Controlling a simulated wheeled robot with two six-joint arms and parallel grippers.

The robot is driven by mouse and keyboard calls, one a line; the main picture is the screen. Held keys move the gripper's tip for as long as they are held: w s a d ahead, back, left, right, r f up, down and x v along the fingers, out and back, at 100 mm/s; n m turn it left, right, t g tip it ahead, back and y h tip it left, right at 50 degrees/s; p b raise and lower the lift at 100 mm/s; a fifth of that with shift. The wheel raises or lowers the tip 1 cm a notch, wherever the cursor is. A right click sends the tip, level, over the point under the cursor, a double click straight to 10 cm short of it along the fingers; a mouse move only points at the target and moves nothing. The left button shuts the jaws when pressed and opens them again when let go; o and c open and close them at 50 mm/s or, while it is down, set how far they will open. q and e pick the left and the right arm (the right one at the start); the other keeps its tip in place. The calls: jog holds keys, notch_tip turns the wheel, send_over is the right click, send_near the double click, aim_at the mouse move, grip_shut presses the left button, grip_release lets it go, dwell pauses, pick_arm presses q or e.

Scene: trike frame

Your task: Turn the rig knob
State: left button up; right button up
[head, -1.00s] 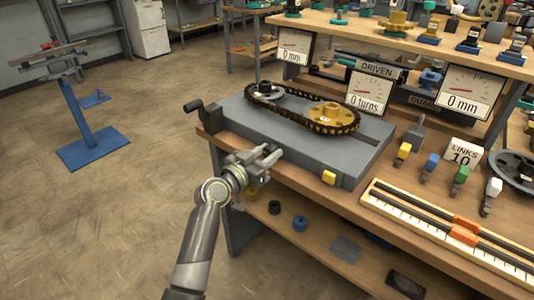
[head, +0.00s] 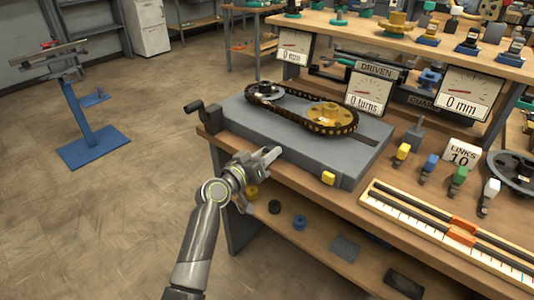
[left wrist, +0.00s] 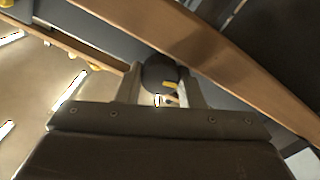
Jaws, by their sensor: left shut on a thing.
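The rig is a grey slab (head: 300,152) on the bench, with a chain around a dark sprocket (head: 264,91) and a gold sprocket (head: 332,115). My left gripper (head: 269,157) is at the slab's front side. In the left wrist view, a dark round knob (left wrist: 158,70) with a yellow mark sits between the fingers of my left gripper (left wrist: 160,88), which is shut on it. In the head view the gripper hides the knob. The dial (head: 367,91) reads 0 turns. My right gripper is not in view.
A black crank handle (head: 200,111) sticks out at the slab's left end. A yellow block (head: 328,177) is on its front right. Several coloured tools and a rail with orange sliders (head: 462,235) lie to the right. A lower shelf (head: 300,250) is under the bench.

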pick_arm(q)
jog(key=o, duration=1)
jog(key=shift+a, duration=0.1)
